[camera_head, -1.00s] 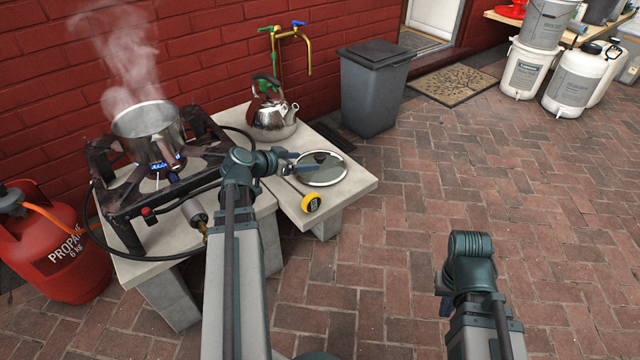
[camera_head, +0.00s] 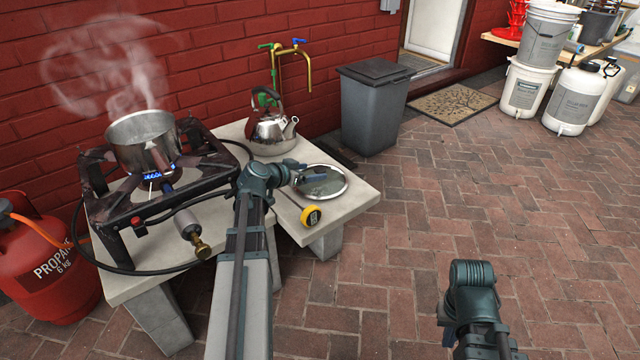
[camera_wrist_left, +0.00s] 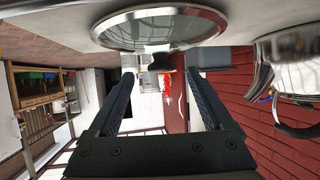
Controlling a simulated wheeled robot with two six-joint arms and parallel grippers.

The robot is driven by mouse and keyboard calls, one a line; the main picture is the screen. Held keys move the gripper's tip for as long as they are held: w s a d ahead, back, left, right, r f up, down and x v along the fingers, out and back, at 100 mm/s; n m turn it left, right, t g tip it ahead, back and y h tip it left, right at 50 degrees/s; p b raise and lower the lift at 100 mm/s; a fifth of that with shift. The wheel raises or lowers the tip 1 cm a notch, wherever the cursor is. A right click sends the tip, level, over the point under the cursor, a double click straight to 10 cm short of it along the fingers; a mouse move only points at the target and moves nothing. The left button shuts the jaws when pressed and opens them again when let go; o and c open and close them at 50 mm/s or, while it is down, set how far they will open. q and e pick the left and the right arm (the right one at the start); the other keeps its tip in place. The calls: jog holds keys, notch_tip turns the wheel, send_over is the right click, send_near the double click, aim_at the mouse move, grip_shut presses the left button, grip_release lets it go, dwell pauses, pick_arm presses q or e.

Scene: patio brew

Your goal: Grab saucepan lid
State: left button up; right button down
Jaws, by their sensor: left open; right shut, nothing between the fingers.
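The saucepan lid (camera_head: 335,190) is round, glass with a steel rim, and lies flat on the stone bench. In the left wrist view, which is upside down, the lid (camera_wrist_left: 222,24) is at the top with its black knob (camera_wrist_left: 160,62) pointing down in the picture. My left gripper (camera_wrist_left: 160,82) is open, its fingers on either side of the knob in that view; I cannot tell whether they touch it. In the head view my left gripper (camera_head: 299,175) is at the lid's left side, partly covering it. My right gripper (camera_head: 447,333) is low at the right, shut and empty, away from the bench.
A steaming saucepan (camera_head: 143,148) stands on the lit burner (camera_head: 110,205). A steel kettle (camera_head: 270,135) stands behind the lid. A yellow round-ended tool (camera_head: 311,215) lies at the bench's front edge. A red propane bottle (camera_head: 45,285) is at the left. Open paving lies right.

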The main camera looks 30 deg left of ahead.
aim_at(317, 170)
pick_arm(q)
jog(key=shift+b+x, duration=1.15)
jog(key=shift+x, duration=1.6)
jog(key=shift+a+r, duration=0.1)
jog(key=shift+s, duration=0.1)
grip_shut()
